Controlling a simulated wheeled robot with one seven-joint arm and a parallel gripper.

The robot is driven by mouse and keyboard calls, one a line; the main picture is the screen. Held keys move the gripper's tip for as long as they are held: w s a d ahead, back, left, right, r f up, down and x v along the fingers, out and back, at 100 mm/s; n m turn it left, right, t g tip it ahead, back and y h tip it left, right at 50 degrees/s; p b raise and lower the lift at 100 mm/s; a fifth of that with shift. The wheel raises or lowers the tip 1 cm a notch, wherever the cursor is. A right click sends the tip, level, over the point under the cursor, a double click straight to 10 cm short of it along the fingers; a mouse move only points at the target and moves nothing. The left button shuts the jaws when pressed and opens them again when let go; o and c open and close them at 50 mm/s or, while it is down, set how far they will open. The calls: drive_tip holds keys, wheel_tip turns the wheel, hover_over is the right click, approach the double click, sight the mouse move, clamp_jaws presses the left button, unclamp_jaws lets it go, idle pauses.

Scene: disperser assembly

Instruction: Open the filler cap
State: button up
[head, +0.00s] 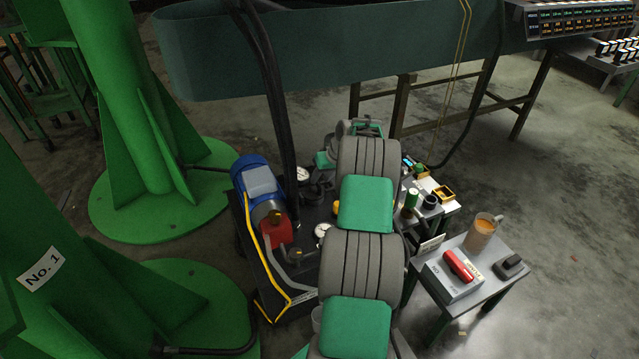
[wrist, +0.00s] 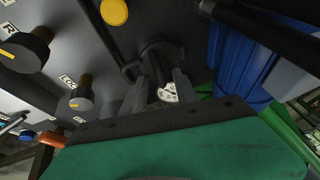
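A round yellow cap (wrist: 114,12) shows at the top of the wrist view, on a dark surface; I cannot tell for sure that it is the filler cap. In the head view a small yellow piece (head: 336,208) shows beside my arm on the dark machine top. My gripper (wrist: 160,82) is open, its two grey fingers apart. A dark upright cylinder (wrist: 157,58) and a white-faced dial (wrist: 168,93) show in line with the gap, beyond the fingers. The yellow cap is apart from the fingers, up and left. My arm hides part of the machine in the head view.
A blue motor (head: 258,185) and a red part (head: 270,232) stand left of my arm. Dark hoses hang above. A small table (head: 480,300) with a mug stands right. Open floor lies beyond.

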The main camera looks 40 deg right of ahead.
sight(318, 185)
drive_tip(key=shift+x, duration=1.15)
drive_tip(key=shift+d, duration=0.1)
clamp_jaws()
idle(0.4)
